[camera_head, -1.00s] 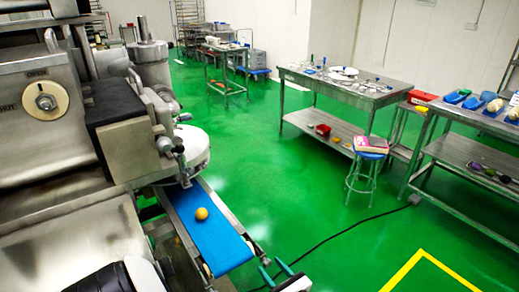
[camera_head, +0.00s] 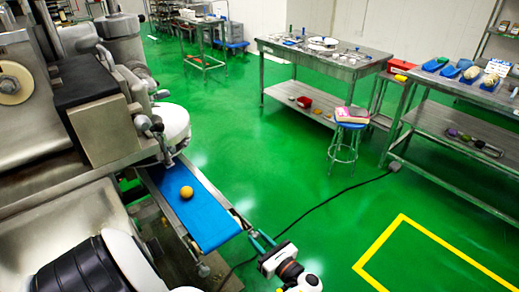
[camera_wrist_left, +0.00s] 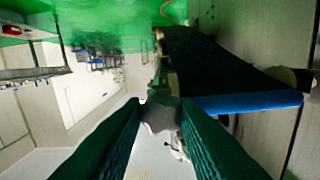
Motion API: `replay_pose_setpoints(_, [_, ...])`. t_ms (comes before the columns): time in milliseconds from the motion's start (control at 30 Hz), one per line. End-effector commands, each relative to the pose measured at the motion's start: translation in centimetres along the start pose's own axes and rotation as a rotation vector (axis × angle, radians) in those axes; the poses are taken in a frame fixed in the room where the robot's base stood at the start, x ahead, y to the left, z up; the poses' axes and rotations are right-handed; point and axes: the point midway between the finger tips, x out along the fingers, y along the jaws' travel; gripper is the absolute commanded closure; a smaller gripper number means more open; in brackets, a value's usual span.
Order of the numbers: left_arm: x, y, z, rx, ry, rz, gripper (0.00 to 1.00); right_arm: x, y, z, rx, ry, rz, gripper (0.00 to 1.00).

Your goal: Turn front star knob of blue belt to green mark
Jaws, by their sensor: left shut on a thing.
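The blue belt (camera_head: 205,218) slopes from the machine toward the front, with a round tan ball (camera_head: 186,192) on it. My left gripper (camera_head: 256,237) is at the right side of the belt's front end, its green fingers pointing toward the belt frame. In the left wrist view the fingers (camera_wrist_left: 160,105) close around a grey star knob (camera_wrist_left: 160,117), beside the blue belt edge (camera_wrist_left: 250,102). My right gripper is not in view.
The steel encrusting machine (camera_head: 100,115) fills the left side. A blue stool (camera_head: 352,115) with a book on it stands near a steel table (camera_head: 330,62). A black cable (camera_head: 320,205) runs over the green floor. Open floor lies right of the belt, with a yellow line (camera_head: 375,245).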

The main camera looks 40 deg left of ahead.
Motion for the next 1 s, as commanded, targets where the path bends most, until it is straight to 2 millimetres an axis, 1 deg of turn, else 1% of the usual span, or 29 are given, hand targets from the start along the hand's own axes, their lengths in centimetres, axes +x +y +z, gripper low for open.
replay_pose_setpoints(167, [0.1, 0.0, -0.3, 0.058, 0.002, 0.0, 0.96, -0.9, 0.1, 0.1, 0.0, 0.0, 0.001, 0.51])
replay_pose_setpoints(367, [0.1, 0.0, -0.5, 0.191, 0.002, -0.001, 0.96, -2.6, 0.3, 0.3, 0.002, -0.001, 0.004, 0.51])
replay_pose_setpoints(700, [0.1, 0.0, -0.5, 0.509, 0.003, -0.001, 0.96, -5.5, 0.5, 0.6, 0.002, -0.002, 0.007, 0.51])
replay_pose_setpoints(1000, [0.2, 0.1, -0.5, 0.793, 0.004, -0.003, 0.96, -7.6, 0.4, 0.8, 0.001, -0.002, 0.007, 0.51])
